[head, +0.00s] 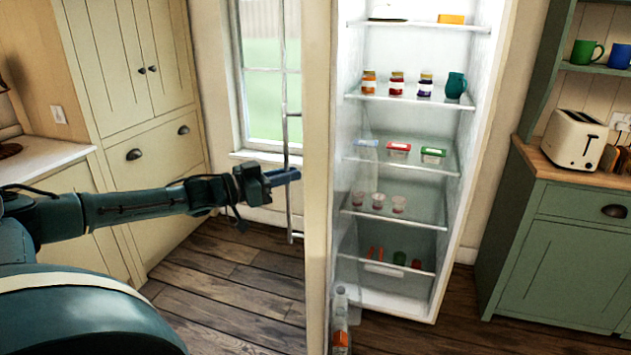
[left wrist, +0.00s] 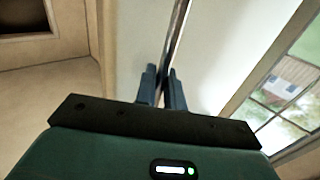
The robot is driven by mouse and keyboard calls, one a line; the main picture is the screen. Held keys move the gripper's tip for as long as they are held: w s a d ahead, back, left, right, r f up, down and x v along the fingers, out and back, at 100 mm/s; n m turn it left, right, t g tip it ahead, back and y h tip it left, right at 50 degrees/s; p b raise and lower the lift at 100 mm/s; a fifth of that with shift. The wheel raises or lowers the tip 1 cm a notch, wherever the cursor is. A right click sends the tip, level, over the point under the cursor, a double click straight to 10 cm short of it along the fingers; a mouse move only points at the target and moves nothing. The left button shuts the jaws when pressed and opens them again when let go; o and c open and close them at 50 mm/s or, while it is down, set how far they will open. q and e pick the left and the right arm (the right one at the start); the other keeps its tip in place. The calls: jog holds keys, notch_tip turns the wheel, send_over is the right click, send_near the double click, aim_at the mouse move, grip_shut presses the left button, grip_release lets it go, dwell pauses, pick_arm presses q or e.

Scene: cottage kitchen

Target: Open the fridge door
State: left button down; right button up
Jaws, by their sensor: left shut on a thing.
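The fridge (head: 408,185) stands open, its lit interior facing me. Its cream door (head: 317,150) is swung out and seen nearly edge-on to the left of the interior. A long upright metal handle (head: 285,90) runs along the door's outer face. My left gripper (head: 284,178) reaches in from the left and is shut on this handle, at its lower half. In the left wrist view, the handle (left wrist: 178,45) passes between the fingers of the left gripper (left wrist: 162,90). My right gripper is not in view.
Jars, tubs and cups stand on the fridge shelves. A bottle (head: 340,315) shows at the door's lower inner side. Cream cabinets (head: 130,80) stand left, a green cabinet (head: 565,250) with a toaster (head: 573,140) right. The wooden floor (head: 225,275) left of the door is clear.

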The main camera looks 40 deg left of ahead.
pick_arm(q)
jog(key=s+a+m+h+b, duration=0.1)
jog(key=s+a+h+b, duration=0.1)
jog(key=a, duration=0.5)
jog(key=shift+s+a+r+m+g, duration=0.3)
jog(key=shift+s+r+g, duration=0.1)
jog(key=shift+s, duration=0.1)
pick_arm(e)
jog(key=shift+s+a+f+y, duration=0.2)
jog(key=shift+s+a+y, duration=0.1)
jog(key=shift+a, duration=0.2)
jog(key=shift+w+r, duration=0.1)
pick_arm(q)
jog(key=c, duration=1.7)
grip_release()
jog(key=shift+w+d+f, duration=0.1)
jog(key=shift+w+f, duration=0.05)
jog(key=shift+f, duration=0.05)
jog(key=shift+o, duration=0.3)
jog(key=shift+f, duration=0.1)
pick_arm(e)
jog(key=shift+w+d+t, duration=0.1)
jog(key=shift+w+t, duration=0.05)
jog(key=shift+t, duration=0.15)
